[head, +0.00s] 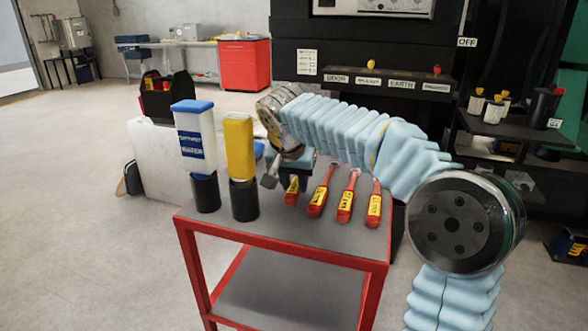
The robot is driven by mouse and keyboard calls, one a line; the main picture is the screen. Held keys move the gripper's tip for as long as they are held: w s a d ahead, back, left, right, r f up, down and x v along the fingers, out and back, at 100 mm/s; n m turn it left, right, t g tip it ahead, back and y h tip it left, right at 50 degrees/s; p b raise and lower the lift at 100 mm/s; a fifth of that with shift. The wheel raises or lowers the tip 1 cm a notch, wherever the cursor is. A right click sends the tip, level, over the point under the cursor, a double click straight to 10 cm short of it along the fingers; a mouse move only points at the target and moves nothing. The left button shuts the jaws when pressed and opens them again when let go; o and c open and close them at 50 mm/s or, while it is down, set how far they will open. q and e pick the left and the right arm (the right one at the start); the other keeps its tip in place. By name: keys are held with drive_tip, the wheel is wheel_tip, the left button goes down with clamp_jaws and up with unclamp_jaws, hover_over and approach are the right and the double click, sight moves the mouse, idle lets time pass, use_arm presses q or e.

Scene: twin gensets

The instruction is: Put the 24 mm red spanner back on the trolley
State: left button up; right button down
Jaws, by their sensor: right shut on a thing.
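The trolley (270,232) has a red frame and a grey top. My right gripper (290,178) is over its back part, shut on the leftmost red spanner (291,198). This spanner's red handle with a yellow label shows below the gripper; the rest of it is hidden. I cannot tell whether it touches the trolley top. Three more red-handled spanners lie side by side to its right: one close by (317,203), a middle one (346,207) and the rightmost (374,210). Their size markings are too small to read. My left gripper is not in view.
Two black holders stand on the trolley's left side, with a blue-and-white container (194,140) and a yellow one (239,147). A black tool tote (167,98) sits on a pale block behind. A dark cabinet (300,55) with labelled shelf stands beyond. The trolley's front top is clear.

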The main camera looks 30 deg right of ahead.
drive_tip(key=shift+f+b, duration=0.5)
drive_tip(key=shift+f, duration=0.3)
drive_tip(key=c, duration=0.7)
unclamp_jaws()
drive_tip(key=shift+c, duration=0.2)
drive_tip(key=shift+r+p, duration=0.6)
drive_tip(key=shift+r, duration=2.9)
drive_tip(key=shift+a, duration=0.1)
